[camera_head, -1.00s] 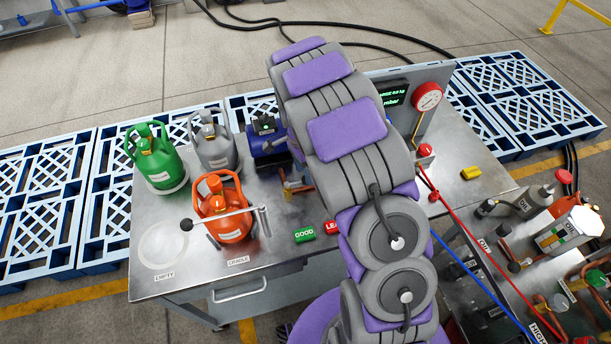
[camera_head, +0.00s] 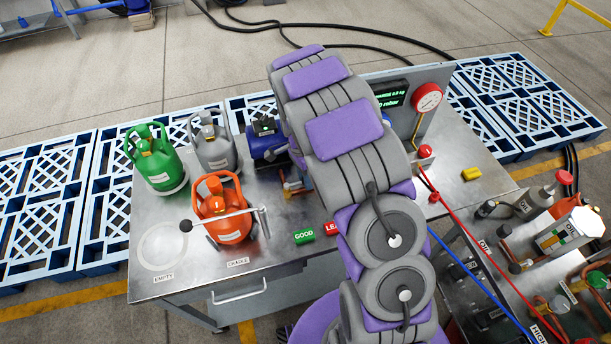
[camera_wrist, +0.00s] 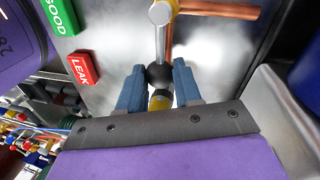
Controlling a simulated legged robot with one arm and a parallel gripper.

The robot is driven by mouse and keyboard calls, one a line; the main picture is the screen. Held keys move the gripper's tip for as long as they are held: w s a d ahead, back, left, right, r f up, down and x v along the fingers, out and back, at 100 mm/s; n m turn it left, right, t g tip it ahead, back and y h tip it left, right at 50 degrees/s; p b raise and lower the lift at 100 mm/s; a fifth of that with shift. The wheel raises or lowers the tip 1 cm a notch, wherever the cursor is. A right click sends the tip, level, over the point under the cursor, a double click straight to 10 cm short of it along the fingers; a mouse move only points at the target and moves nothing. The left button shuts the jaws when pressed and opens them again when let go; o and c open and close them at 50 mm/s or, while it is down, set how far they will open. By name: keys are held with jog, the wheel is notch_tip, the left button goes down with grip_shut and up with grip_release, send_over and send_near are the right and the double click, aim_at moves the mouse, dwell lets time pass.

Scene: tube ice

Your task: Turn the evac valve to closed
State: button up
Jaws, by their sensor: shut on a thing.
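The evac valve's lever (camera_wrist: 161,40), a silver rod with a black ball knob (camera_wrist: 160,75), shows in the wrist view next to a copper pipe (camera_wrist: 215,10). My gripper (camera_wrist: 158,80) has its two blue fingers on either side of the knob and is shut on it. A yellow part shows just below the knob, between the fingers. In the head view my arm hides the gripper and the lever. Copper fittings (camera_head: 292,187) beside the blue pump (camera_head: 263,140) show left of my arm.
The steel bench (camera_head: 190,275) holds an orange cylinder (camera_head: 224,205), a green cylinder (camera_head: 158,160) and a grey cylinder (camera_head: 214,145). Green GOOD (camera_wrist: 59,16) and red LEAK (camera_wrist: 84,68) blocks lie close to my gripper. A gauge (camera_head: 427,98) and red hose (camera_head: 460,218) stand right.

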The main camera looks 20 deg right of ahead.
grip_shut()
